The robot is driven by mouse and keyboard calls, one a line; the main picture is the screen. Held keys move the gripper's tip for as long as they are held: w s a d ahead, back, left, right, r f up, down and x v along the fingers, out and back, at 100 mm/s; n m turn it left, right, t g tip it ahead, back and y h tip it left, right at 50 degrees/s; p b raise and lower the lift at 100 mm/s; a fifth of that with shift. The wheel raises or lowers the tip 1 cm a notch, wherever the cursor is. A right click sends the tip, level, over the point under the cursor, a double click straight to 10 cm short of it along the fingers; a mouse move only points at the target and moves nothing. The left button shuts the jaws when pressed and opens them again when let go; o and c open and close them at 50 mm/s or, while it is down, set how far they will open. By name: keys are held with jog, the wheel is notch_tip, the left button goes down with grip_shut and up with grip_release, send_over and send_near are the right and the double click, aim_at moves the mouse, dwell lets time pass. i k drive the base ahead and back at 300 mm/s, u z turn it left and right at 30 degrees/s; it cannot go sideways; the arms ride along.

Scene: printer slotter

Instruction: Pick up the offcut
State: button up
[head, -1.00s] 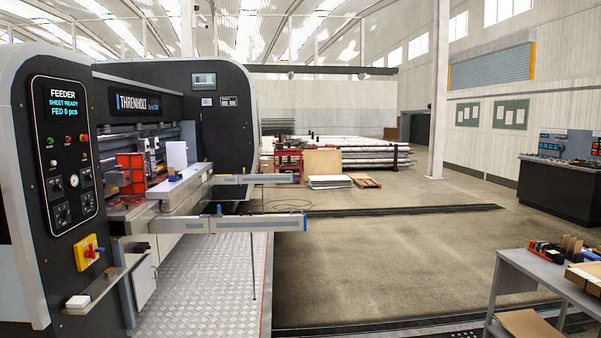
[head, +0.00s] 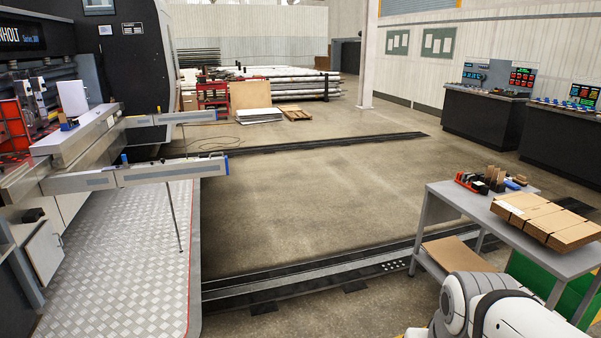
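I cannot pick out the offcut for certain. Flat brown cardboard shows in several places at the right: a strapped stack (head: 548,221) on the grey table (head: 451,202), small upright brown pieces (head: 491,176) at the table's back left, and a flat sheet (head: 459,254) on its lower shelf. My gripper is out of view. Only a white part of my own arm shows at the bottom right, in front of the table.
The feeder machine (head: 125,60) stands at the left, with two rails (head: 136,177) reaching out over a tread-plate platform (head: 135,250). Dark floor tracks (head: 310,274) cross the floor. The middle floor is open. Dark consoles (head: 484,121) stand at the back right.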

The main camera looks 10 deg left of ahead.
aim_at(62, 118)
jog(key=u, duration=0.1)
jog(key=i, duration=3.4)
jog(key=u, duration=0.3)
jog(key=i, duration=1.65)
jog(key=u, duration=0.25)
jog(key=i, duration=1.6)
jog(key=u, duration=0.65)
jog(key=i, duration=1.6)
jog(key=u, duration=1.3)
jog(key=i, duration=1.6)
jog(key=u, duration=1.2)
jog(key=i, duration=1.6)
jog(key=u, duration=0.4)
jog(key=i, duration=1.25)
jog(key=u, duration=0.2)
